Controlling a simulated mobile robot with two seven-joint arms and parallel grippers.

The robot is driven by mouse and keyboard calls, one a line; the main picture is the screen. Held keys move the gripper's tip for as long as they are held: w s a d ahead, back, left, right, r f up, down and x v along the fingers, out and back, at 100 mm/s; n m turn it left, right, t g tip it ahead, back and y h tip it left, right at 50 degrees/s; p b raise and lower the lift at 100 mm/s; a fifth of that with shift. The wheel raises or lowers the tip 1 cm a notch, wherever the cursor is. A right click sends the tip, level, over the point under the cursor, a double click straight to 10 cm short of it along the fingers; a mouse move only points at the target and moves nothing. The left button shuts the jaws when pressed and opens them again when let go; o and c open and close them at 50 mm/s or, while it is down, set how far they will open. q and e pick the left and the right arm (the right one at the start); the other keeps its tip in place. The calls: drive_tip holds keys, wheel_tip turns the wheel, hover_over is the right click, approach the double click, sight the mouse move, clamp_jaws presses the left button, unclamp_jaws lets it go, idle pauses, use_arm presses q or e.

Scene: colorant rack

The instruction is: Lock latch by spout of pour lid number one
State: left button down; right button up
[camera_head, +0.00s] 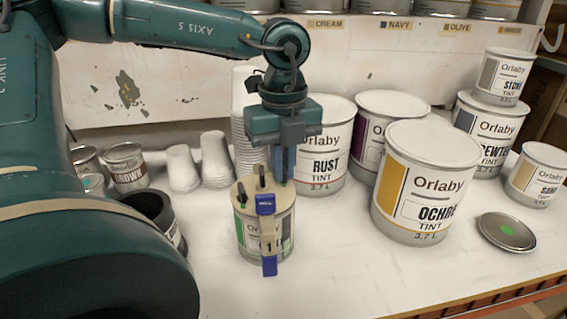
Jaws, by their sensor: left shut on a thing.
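A can with a beige pour lid (251,207) stands upright on the bench. A tag with the number 1 (268,247) hangs at its front. Black upright parts rise from the lid's left and back. A blue latch (265,204) is at the lid's front edge, and a blue piece (269,266) sits low on the can's front. My left gripper (284,176) points down over the lid's back right edge, shut on a blue upright latch piece there; the fingers hide most of their grip. My right gripper is not in view.
Rust (326,166), Ochre (412,207) and other tint cans stand close on the right. A loose round lid (507,231) lies at the far right. Stacked white cups (216,158), small cans and a dark open pot are on the left. The front bench is clear.

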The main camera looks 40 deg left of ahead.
use_arm(q)
drive_tip(key=shift+f+b, duration=0.1)
drive_tip(key=shift+b, duration=0.45)
drive_tip(key=shift+m, duration=0.6)
drive_tip(key=c, duration=1.8)
unclamp_jaws()
wheel_tip(320, 180, up, 14)
drive_tip(key=shift+f, duration=0.25)
drive_tip(key=shift+s+f, duration=0.1)
